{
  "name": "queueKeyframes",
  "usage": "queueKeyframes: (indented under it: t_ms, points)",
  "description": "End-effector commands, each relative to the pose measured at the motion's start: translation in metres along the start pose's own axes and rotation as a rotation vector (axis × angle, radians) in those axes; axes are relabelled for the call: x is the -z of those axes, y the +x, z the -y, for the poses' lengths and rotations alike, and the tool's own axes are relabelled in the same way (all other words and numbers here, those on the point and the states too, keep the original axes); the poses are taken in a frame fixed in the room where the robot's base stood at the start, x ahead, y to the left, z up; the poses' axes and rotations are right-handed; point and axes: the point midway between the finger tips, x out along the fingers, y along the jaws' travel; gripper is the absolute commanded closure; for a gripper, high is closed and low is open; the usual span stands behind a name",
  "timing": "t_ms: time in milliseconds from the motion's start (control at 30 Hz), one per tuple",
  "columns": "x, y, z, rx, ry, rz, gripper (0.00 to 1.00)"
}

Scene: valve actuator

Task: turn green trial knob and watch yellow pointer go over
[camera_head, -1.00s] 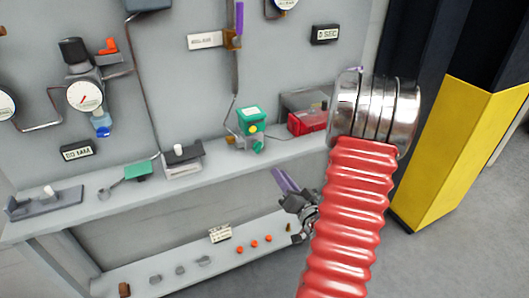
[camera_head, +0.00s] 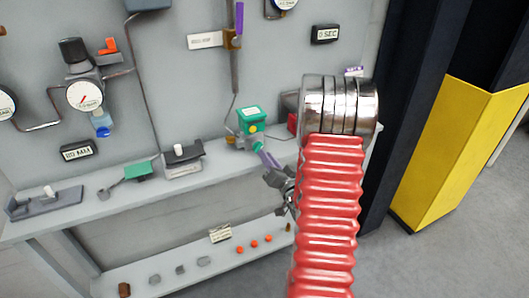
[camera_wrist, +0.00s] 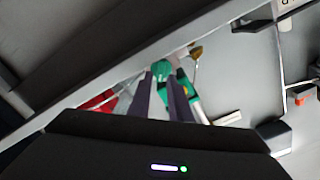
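The green valve actuator (camera_head: 249,115) stands on the upper shelf, with a small yellow pointer (camera_head: 253,128) on its front. Its green knob (camera_head: 258,146) sticks out low at the front, partly hidden by my gripper (camera_head: 262,152). In the wrist view, the two purple fingers of my gripper (camera_wrist: 160,82) are apart, and the rounded green knob (camera_wrist: 161,70) shows between and just beyond their tips. The green actuator body (camera_wrist: 184,86) is partly behind the right finger. I cannot tell whether the fingers touch the knob.
My red-sleeved arm covers the shelf's right end and most of a red box (camera_head: 292,123). A grey block with a white knob (camera_head: 183,158) and a green plate (camera_head: 141,171) sit left on the shelf (camera_head: 95,204). A gauge (camera_head: 85,96) hangs on the panel.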

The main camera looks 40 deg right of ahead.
Motion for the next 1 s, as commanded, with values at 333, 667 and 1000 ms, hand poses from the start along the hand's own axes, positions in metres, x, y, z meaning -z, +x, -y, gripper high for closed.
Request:
queueKeyframes:
  t_ms: [333, 667, 1000]
  points:
    - [0.0, 0.034, 0.001, 0.001, 0.0, 0.0, 0.82]
    - [0.0, 0.034, 0.0, 0.0, 0.0, 0.0, 0.86]
    - [0.001, 0.034, -0.001, -0.001, 0.0, -0.001, 1.0]
